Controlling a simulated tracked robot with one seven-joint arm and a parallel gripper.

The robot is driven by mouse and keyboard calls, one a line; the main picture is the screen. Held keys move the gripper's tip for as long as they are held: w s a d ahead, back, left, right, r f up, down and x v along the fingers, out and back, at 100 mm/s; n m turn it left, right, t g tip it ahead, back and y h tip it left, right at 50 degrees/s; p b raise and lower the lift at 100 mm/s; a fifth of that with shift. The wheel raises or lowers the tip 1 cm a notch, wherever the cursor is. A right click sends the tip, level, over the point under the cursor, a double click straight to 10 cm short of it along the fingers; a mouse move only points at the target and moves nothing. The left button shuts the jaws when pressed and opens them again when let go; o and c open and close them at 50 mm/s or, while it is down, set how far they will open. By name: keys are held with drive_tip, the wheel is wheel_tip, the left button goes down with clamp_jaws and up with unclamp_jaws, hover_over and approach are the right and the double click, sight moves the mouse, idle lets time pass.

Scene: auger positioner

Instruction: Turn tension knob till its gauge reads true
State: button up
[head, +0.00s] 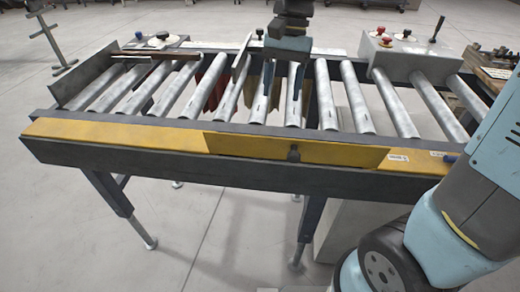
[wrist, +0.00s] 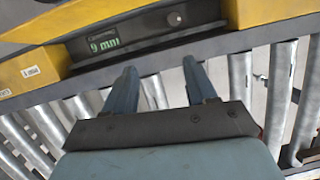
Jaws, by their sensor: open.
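In the head view my gripper (head: 283,86) points down over the middle rollers.
Metal rollers (head: 358,96) span the conveyor frame. A grey control box (head: 408,62) with red buttons and a lever stands at the right. Bare floor (head: 60,210) lies in front.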

drive_tip(key=shift+g, duration=0.8)
drive_tip(key=a+x, duration=0.1)
drive_tip(key=x, duration=0.4)
drive_tip(key=a+x, duration=0.1)
drive_tip(key=x, duration=0.4)
drive_tip(key=w+a+x, duration=0.1)
drive_tip(key=x, duration=0.5)
drive_tip(key=shift+a+f, duration=0.1)
drive_tip(key=shift+a, duration=0.2)
drive_tip(key=shift+h, duration=0.3)
drive_tip(key=c, duration=1)
